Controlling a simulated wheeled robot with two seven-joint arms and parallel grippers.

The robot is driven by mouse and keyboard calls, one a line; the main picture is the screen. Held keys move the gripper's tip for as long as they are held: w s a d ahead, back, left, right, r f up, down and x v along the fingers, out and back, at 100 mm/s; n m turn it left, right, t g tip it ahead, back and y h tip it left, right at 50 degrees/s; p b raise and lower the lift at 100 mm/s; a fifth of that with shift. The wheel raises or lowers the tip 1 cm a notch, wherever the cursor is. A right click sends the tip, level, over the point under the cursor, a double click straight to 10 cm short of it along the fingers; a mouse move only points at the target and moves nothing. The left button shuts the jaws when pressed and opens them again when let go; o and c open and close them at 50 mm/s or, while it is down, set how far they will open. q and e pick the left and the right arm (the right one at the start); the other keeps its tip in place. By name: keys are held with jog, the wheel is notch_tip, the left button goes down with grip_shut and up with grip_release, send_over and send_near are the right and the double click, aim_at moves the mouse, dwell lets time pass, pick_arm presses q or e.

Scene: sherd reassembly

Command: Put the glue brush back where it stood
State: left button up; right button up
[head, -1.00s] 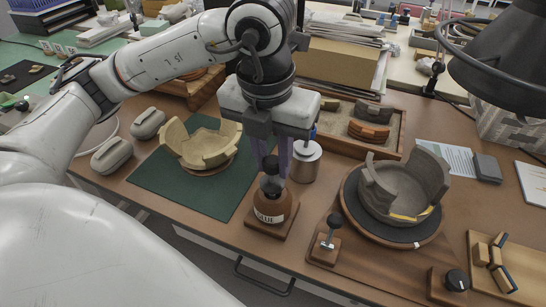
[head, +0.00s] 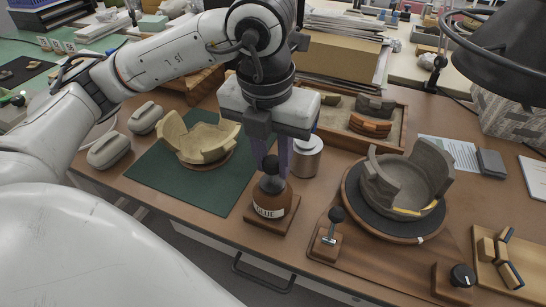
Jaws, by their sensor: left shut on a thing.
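The amber glue bottle (head: 272,200), with a white label, stands upright on a small wooden base at the middle front of the bench. The glue brush (head: 270,163) shows as a dark knobbed top right at the bottle's mouth; its bristles are hidden. My left gripper (head: 271,160) points down over the bottle, with its purple fingers shut on the brush top. I cannot tell whether the brush is fully seated. My right gripper is out of view.
A metal tin (head: 306,158) stands close behind the bottle on the right. A partly built pot (head: 375,195) sits on a turntable to the right. A sherd bowl (head: 200,138) rests on the green mat (head: 150,173). A sherd tray (head: 400,125) lies behind.

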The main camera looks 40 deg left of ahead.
pick_arm(q)
jog(key=shift+f, duration=0.1)
jog(key=shift+f, duration=0.15)
dwell(0.5)
jog(key=o, duration=0.9)
jog(key=r, duration=0.3)
jog(key=r+p, duration=0.1)
jog(key=r, duration=0.2)
jog(key=s+r+p, duration=0.1)
jog(key=r, duration=0.2)
jog(key=shift+d, duration=0.1)
jog(key=shift+s+r, duration=0.15)
jog(key=shift+r, duration=0.5)
